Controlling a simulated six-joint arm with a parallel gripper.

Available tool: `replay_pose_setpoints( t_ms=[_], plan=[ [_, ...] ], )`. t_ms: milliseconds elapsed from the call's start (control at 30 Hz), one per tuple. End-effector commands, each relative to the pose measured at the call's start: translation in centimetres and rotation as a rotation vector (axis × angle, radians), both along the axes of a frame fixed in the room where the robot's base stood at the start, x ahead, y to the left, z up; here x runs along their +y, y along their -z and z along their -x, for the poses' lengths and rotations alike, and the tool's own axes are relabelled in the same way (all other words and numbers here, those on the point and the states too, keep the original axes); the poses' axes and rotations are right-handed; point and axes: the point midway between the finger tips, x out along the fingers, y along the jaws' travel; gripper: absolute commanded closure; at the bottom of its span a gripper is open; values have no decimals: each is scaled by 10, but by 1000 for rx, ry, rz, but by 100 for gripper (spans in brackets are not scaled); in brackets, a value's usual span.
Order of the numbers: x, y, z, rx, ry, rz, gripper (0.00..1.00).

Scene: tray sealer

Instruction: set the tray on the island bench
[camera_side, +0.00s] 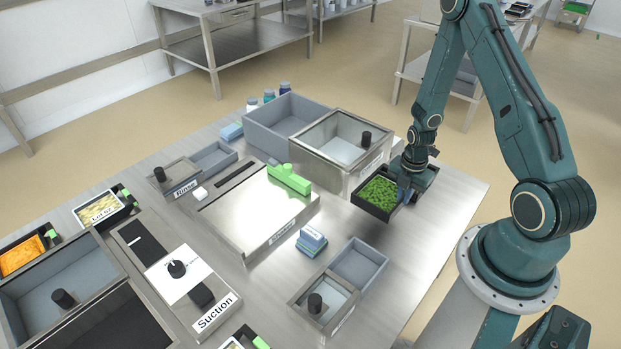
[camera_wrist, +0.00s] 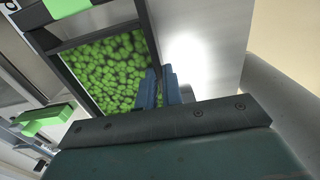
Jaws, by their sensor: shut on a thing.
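A black tray (camera_side: 372,206) filled with green pieces is at the right side of the steel island bench (camera_side: 455,203) in the side view. My gripper (camera_side: 404,194) is shut on the tray's right wall. In the wrist view the tray (camera_wrist: 144,30) fills the upper left, and my gripper's blue fingers (camera_wrist: 158,88) close over its edge. The tray looks roughly level and close to the bench top. I cannot tell whether it touches the bench.
A steel box with a clear lid (camera_side: 331,166) stands just behind the tray. A sealer plate with a green handle (camera_side: 289,179) is to its left. Grey bins (camera_side: 360,266) stand in front. Bare bench lies right and front of the tray.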

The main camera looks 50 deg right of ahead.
Motion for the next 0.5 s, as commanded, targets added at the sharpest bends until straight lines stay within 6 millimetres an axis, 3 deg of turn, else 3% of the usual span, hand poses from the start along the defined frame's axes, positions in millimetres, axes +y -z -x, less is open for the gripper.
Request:
replay_pose_setpoints(
  t_ms=[300, 500],
  plan=[
    [0, 39, 0, 0, 0, 0, 100],
    [0, 47, -1, -1, 0, 1, 100]
  ],
)
